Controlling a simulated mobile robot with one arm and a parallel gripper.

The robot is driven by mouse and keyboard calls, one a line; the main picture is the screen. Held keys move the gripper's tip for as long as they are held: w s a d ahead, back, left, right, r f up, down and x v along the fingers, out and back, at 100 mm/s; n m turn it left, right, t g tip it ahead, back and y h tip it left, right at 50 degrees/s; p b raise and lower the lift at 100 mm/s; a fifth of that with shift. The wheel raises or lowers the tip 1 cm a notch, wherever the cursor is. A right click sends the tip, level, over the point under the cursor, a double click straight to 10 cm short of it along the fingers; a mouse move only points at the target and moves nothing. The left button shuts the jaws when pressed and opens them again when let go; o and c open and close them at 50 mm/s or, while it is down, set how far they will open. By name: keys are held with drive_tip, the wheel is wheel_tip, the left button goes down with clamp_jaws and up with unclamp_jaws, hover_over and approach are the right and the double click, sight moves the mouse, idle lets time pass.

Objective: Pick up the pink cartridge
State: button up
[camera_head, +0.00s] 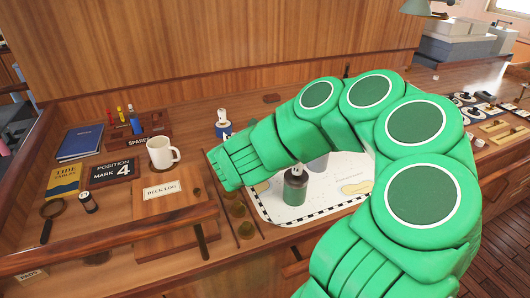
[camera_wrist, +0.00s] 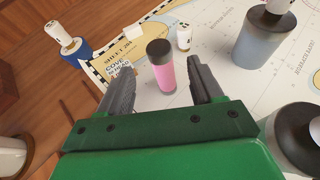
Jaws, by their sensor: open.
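The pink cartridge (camera_wrist: 164,72) has a pink body and a dark grey cap. It shows in the wrist view, on the chart (camera_wrist: 206,72), between and just beyond my gripper's fingertips. My gripper (camera_wrist: 160,85) is open, one grey finger on each side of the cartridge, with nothing held. In the head view my green arm reaches left over the desk and hides the cartridge; the gripper's fingers are hidden there too.
A blue-grey bottle (camera_wrist: 262,38) and a dark-topped bottle (camera_wrist: 300,135) stand to the right in the wrist view. A blue-based figure (camera_wrist: 72,42) and a small white piece (camera_wrist: 184,37) are near. A mug (camera_head: 160,152) and deck log (camera_head: 165,190) lie left.

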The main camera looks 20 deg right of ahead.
drive_tip(key=shift+x, duration=3.9)
drive_tip(key=shift+r, duration=0.15)
drive_tip(key=c, duration=1.1)
